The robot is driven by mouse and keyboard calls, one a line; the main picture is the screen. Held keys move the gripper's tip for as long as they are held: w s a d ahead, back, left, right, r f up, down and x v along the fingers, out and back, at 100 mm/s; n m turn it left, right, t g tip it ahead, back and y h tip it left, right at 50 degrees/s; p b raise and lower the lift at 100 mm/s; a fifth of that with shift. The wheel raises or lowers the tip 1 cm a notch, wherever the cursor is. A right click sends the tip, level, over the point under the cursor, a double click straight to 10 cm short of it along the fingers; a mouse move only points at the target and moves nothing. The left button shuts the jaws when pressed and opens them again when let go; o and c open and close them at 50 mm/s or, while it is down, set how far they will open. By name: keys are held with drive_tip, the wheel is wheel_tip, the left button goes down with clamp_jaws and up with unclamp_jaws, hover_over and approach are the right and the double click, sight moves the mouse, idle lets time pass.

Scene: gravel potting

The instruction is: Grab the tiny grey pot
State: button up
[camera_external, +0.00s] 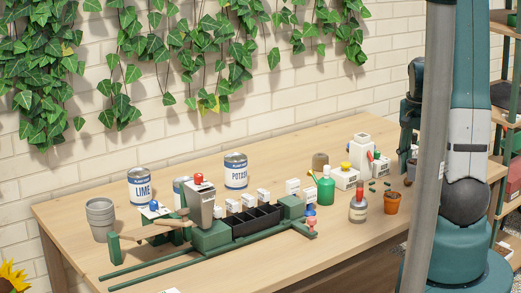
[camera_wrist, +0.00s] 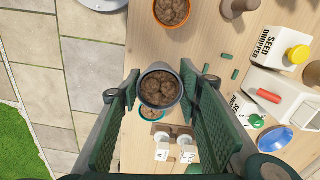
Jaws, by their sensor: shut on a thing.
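The tiny grey pot (camera_wrist: 160,92), filled with brown soil, sits between the two green pads of my gripper (camera_wrist: 160,82) in the wrist view. The pads press on its left and right sides, so my gripper is shut on it. Its rim faces the camera; its underside is hidden, and I cannot tell how far it is from the table.
An orange terracotta pot (camera_wrist: 172,12) with soil and white seed dropper cartons (camera_wrist: 280,42) are nearby. A teal-rimmed pot (camera_wrist: 152,113) shows just beyond the held pot.

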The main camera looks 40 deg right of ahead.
drive_tip(key=shift+r, duration=0.95)
